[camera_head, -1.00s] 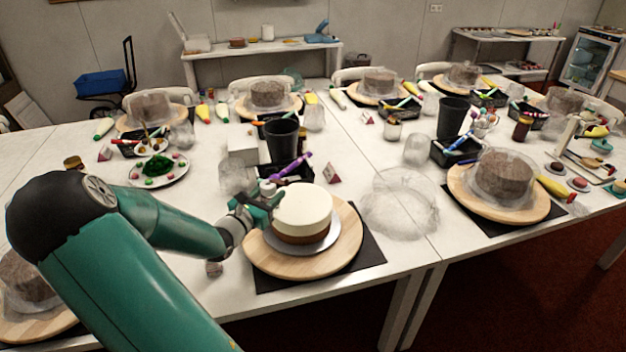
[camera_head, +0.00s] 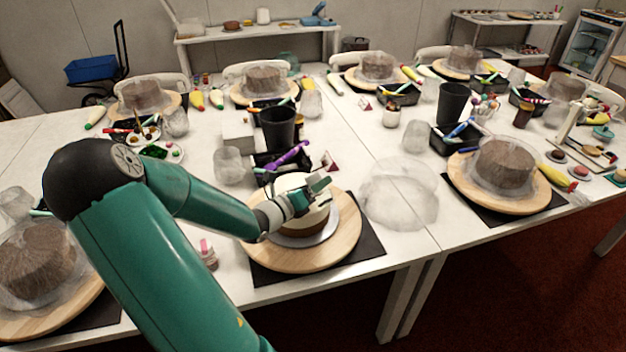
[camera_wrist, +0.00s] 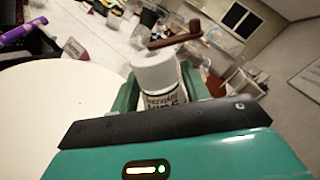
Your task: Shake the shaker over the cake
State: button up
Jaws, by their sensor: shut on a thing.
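The cake (camera_head: 318,220), white on top with a brown lower layer, sits on a silver board on a round wooden turntable (camera_head: 330,254). My gripper (camera_head: 316,188) is above the cake and hides part of its top. In the wrist view, my gripper is shut on the shaker (camera_wrist: 156,76), a small container with a white cap and a printed label. The shaker looks tilted there. The white cake top (camera_wrist: 60,108) fills the left of the wrist view. In the head view the shaker is too small and covered to make out clearly.
A black cup (camera_head: 278,130) and a black tray with a purple tool (camera_head: 288,156) stand behind the cake. A crumpled clear cover (camera_head: 398,196) lies to the right. A small pink-and-white bottle (camera_head: 207,254) stands left of the turntable.

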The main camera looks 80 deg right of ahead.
jog(key=n, duration=0.4)
jog(key=shift+s+a+f, duration=0.15)
jog(key=shift+s+f, duration=0.1)
jog(key=n, duration=0.4)
jog(key=shift+s+a+f, duration=0.1)
jog(key=shift+s+f, duration=0.1)
jog(key=n, duration=0.4)
jog(key=shift+f, duration=0.1)
jog(key=shift+w+n, duration=0.2)
jog(key=shift+n, duration=1)
jog(key=shift+s+a+r, duration=0.3)
jog(key=shift+s+r, duration=0.15)
jog(key=shift+s, duration=0.05)
jog(key=shift+r+n, duration=0.15)
jog(key=shift+n, duration=0.35)
jog(key=shift+d, duration=0.1)
